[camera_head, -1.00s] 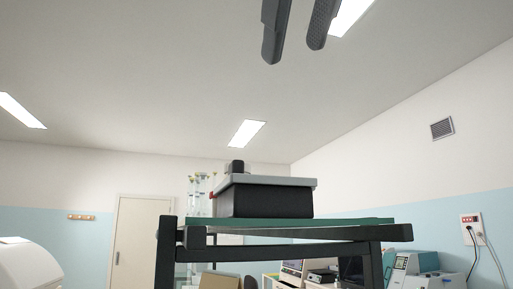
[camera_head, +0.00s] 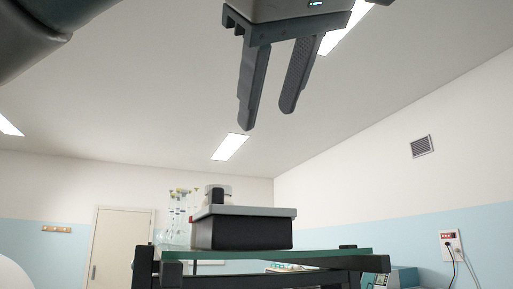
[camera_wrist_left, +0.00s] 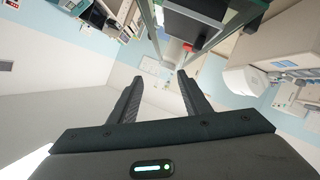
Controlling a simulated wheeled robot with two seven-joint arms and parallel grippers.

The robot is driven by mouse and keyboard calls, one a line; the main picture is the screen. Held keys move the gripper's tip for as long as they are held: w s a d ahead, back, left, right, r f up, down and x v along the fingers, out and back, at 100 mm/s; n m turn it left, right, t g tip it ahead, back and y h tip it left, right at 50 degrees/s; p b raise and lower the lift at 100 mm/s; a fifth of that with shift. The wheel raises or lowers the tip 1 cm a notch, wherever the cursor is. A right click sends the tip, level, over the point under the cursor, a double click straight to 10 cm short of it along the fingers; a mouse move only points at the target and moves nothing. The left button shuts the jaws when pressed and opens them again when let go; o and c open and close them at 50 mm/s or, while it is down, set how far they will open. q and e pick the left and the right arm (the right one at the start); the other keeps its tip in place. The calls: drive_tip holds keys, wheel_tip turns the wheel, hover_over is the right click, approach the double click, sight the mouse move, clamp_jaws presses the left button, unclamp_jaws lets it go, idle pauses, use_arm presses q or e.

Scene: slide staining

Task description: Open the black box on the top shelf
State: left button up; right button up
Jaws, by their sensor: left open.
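The black box (camera_head: 241,234) sits on the green top shelf (camera_head: 325,253) of a dark-framed rack, with its grey lid (camera_head: 255,211) on it. A black knob (camera_head: 216,194) rises at the lid's left part. My left gripper (camera_head: 266,119) hangs in the air above the box, fingers pointing down, open and empty, well clear of the lid. In the left wrist view the left gripper (camera_wrist_left: 159,76) is open with nothing between its fingers. The box (camera_wrist_left: 193,25) shows there at the top, beyond the fingertips. My right gripper is not in view.
Glassware (camera_head: 180,215) stands behind the box at left. A small dark item (camera_head: 348,246) lies at the shelf's right. Lab equipment (camera_head: 377,277) stands lower right. The air around the box is free.

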use_arm(q)
drive_tip(key=p+x, duration=0.4)
drive_tip(key=x, duration=0.6)
drive_tip(key=shift+w, duration=0.15)
drive_tip(key=shift+w+f, duration=0.3)
drive_tip(key=shift+w, duration=0.2)
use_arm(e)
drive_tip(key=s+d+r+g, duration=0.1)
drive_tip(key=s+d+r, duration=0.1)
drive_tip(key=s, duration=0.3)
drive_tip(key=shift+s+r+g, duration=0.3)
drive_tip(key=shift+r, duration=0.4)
use_arm(q)
clamp_jaws()
unclamp_jaws()
drive_tip(key=shift+s, duration=0.1)
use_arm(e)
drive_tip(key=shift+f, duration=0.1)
